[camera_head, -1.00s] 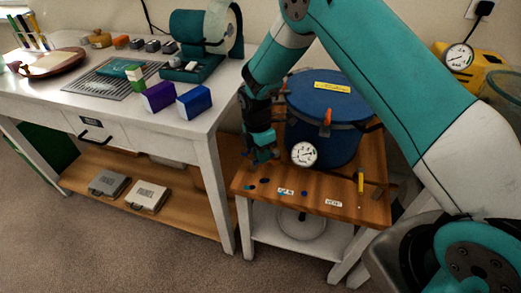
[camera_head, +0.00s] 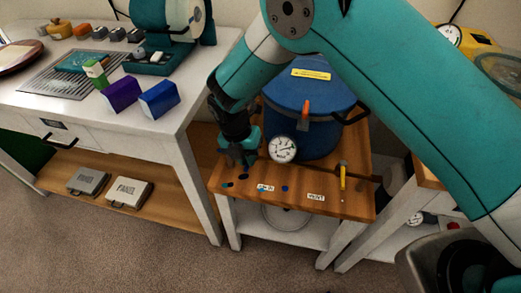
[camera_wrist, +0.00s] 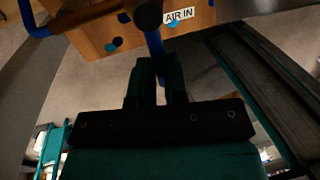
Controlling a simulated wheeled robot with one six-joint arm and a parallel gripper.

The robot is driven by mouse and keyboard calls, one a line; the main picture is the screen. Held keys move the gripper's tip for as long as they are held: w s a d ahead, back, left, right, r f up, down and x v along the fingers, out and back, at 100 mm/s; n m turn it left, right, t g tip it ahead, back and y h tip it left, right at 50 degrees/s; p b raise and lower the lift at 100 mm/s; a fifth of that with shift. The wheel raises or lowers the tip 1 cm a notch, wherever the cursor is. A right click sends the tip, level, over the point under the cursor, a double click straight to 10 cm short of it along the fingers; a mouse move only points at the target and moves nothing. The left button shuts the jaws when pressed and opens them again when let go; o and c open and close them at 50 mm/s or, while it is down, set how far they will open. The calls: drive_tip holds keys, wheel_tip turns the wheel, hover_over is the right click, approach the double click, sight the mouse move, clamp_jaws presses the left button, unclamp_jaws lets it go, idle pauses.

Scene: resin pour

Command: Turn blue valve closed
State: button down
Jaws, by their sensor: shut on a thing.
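The blue valve shows in the wrist view as a narrow blue handle (camera_wrist: 154,45) running down between the two dark fingers of my gripper (camera_wrist: 159,72). The fingers are shut on this handle. In the head view my gripper (camera_head: 240,160) points down at the left front of the wooden stand, left of the gauge, and hides the valve there. The handle's lower end is hidden by the fingers, so its exact angle to the pipe is hard to tell.
A blue pressure pot (camera_head: 315,115) with a dial gauge (camera_head: 283,149) stands on the wooden stand (camera_head: 325,190). An AIR IN label (camera_wrist: 179,15) is close to the handle. The white workbench (camera_head: 150,122) is close on the left.

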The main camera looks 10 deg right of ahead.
drive_tip(key=shift+w+r, duration=0.1)
drive_tip(key=shift+w, duration=0.15)
drive_tip(key=c, duration=1.1)
unclamp_jaws()
drive_tip(key=shift+c, duration=0.2)
drive_tip(key=shift+s, duration=0.15)
drive_tip(key=w+a+r, duration=0.1)
drive_tip(key=a+r, duration=0.2)
drive_tip(key=r, duration=1.4)
drive_tip(key=shift+b, duration=0.35)
drive_tip(key=s+d+r+m+y, duration=0.2)
drive_tip(key=s+d+r+m, duration=0.1)
drive_tip(key=d+r+m, duration=0.45)
drive_tip(key=s+d+r+m+y, duration=0.1)
drive_tip(key=s+d+r+m, duration=0.1)
drive_tip(key=s+m, duration=0.4)
drive_tip(key=s+d+r+m+y+p, duration=0.1)
drive_tip(key=s+d+r+m, duration=0.1)
drive_tip(key=s+d+m, duration=0.2)
drive_tip(key=s+d+r+m+y+p, duration=0.1)
drive_tip(key=s+d+m, duration=0.3)
drive_tip(key=s+m, duration=0.4)
drive_tip(key=shift+s+r+t+y, duration=0.4)
drive_tip(key=shift+s+r+y, duration=0.2)
drive_tip(key=shift+s+r, duration=0.25)
